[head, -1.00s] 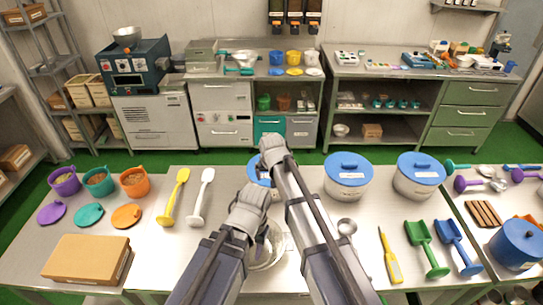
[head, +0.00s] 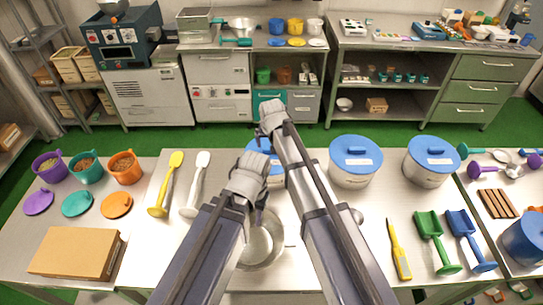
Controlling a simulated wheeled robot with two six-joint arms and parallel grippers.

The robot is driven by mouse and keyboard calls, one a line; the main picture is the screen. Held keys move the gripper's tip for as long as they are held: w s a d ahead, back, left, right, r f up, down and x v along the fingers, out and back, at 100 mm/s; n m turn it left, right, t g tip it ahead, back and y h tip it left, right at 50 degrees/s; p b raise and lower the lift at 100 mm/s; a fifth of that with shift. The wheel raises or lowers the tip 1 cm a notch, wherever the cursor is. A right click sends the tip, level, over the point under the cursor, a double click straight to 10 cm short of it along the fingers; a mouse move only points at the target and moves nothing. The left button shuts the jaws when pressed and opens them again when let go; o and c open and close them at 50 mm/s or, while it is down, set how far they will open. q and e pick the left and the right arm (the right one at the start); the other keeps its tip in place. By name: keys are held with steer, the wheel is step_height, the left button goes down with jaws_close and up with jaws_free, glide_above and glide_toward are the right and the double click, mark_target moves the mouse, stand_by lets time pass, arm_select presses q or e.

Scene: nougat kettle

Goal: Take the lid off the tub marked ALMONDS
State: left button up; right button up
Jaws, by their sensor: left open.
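All three lids are on. Their labels are too small to read, so I cannot tell which is ALMONDS. My left gripper (head: 257,222) is open and points down over a metal bowl (head: 263,248), apart from the tubs. My right arm reaches forward past the left tub; its fingers are not clearly visible.
Another blue-lidded tub (head: 524,240) stands on the right table. A yellow thermometer-like tool (head: 398,250), green scoop (head: 436,240) and blue scoop (head: 470,240) lie at right. Yellow (head: 168,185) and white (head: 196,185) spatulas and a cardboard box (head: 75,252) are at left.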

steer(key=shift+w+f, duration=0.15)
steer(key=shift+f, duration=0.2)
steer(key=b+x, duration=0.4)
steer(key=x, duration=0.1)
steer(key=shift+w+b, duration=0.15)
steer(key=shift+b, duration=0.25)
steer(key=c, duration=1.1)
steer(key=shift+r, duration=0.15)
step_height(320, 180, up, 10)
steer(key=p, duration=1)
steer(key=shift+r, duration=0.1)
steer(key=shift+r+p, duration=1.35)
steer(key=shift+p, duration=0.25)
